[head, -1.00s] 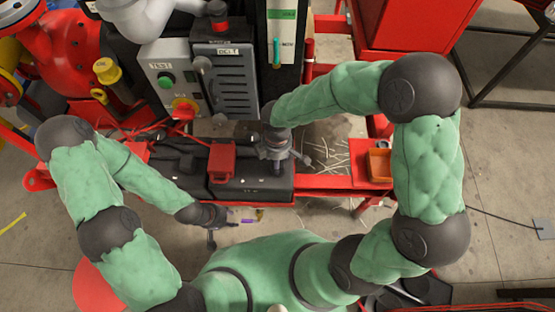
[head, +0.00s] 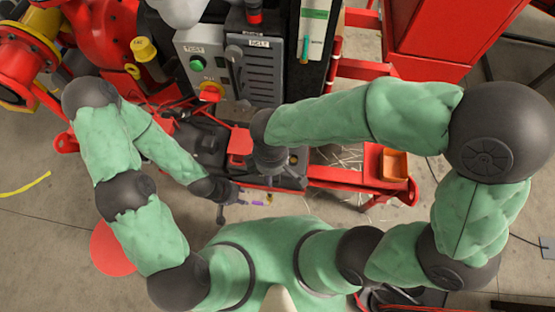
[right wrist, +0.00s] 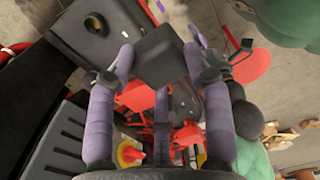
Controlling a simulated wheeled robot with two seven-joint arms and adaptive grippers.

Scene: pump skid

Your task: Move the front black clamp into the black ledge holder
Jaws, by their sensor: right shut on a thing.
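A black ledge part with a round opening (right wrist: 75,30) lies at the upper left of the right wrist view, apart from the clamp. I cannot tell for sure whether this is the holder. My left gripper (head: 250,198) is empty, with its fingers apart, in front of the ledge.
A red box-shaped part (head: 240,145) stands on the ledge, left of my right wrist. The control panel (head: 255,65) with a lever rises behind. An orange tray (head: 395,164) sits on the red frame at right.

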